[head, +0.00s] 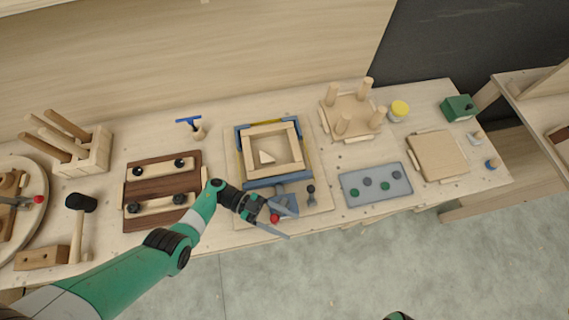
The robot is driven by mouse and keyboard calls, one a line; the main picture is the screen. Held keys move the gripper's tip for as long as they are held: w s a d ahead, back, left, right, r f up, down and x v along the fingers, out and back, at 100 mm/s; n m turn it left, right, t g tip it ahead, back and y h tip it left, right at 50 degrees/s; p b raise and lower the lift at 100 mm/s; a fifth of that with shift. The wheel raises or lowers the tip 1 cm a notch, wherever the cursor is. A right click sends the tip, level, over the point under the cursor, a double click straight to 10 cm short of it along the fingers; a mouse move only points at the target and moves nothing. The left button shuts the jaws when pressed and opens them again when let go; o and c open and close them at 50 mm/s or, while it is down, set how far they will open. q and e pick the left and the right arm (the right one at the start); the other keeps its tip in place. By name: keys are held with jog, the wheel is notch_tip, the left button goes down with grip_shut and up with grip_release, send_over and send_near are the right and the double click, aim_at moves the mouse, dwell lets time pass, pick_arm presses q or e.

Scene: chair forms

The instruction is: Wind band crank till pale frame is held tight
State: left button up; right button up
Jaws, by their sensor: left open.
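The pale frame (251,164) is a square of light wood lying on a light board (313,163) in the middle of the bench. A small pale wedge-shaped piece lies inside it. A band with blue corners and yellow sides (240,132) runs around the frame. Whether it presses on the frame, I cannot tell. At the near side is a grey-blue crank mechanism (287,200) with a red knob (275,218). My left gripper (287,222) is open at the crank, its fingers around or just beside the knob; contact is unclear.
A dark wood board with black knobs (137,182) and a mallet (79,230) lie to the left. A grey tray with discs (349,189), an upturned stool (349,107) and a yellow-lidded jar (398,110) stand to the right.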

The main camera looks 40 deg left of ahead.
pick_arm(q)
jog(key=s+a+b, duration=0.2)
jog(key=a, duration=0.9)
jog(key=shift+s+a, duration=0.2)
